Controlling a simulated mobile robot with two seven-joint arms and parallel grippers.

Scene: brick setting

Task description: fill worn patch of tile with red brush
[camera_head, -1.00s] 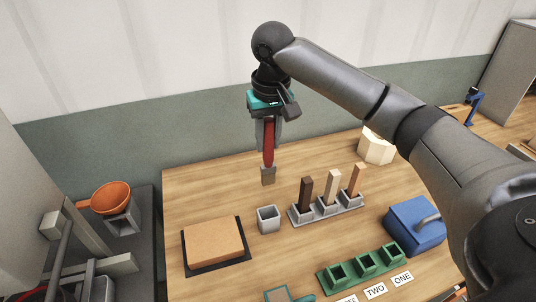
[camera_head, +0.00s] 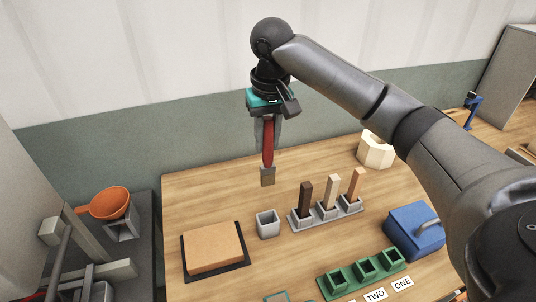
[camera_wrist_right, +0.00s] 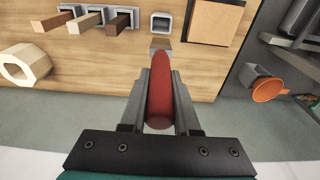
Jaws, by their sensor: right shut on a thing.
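My right gripper (camera_head: 266,138) is shut on the red brush (camera_head: 268,153) and holds it upright, bristle end down, above the back of the table. The red handle also shows between the fingers in the right wrist view (camera_wrist_right: 160,98). The brown tile (camera_head: 213,247) lies flat on a black base at the front left of the table, apart from the brush. I cannot make out a worn patch on it. A small grey square cup (camera_head: 268,223) stands between the tile and the brush, empty as far as I can see. My left gripper is not in view.
A grey rack (camera_head: 328,213) with three upright sticks stands right of the cup. A green three-socket holder (camera_head: 362,271), a blue box (camera_head: 414,231) and a cream block (camera_head: 376,150) are further right. An orange bowl (camera_head: 110,203) is at left.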

